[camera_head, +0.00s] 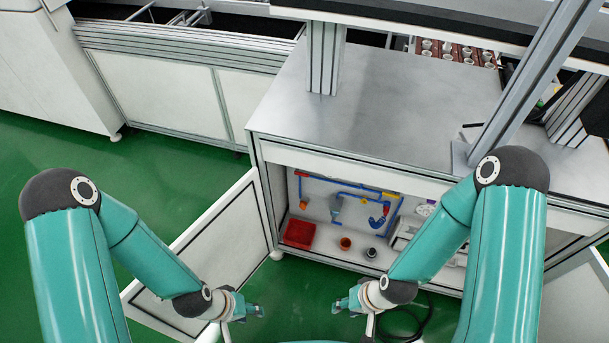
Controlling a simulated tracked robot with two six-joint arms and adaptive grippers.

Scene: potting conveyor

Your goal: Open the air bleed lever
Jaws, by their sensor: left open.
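Inside the open cabinet, blue piping (345,190) with small yellow, orange and red fittings runs along the back wall. A curved blue part (378,221) hangs at the right of this piping. The fittings are too small to tell which is the air bleed lever. My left gripper (260,311) is in front of the cabinet at the lower middle, open and empty, apart from the piping. My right gripper (336,306) is to the right of it, also in front of the cabinet and touching no fitting. Its jaws are too small to read.
The cabinet floor holds a red bin (298,234), an orange pot (345,243) and a dark pot (371,253). A white round gauge (427,209) is at right. The open left door (215,235) stands beside my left arm. A dark cable (415,325) lies on the green floor.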

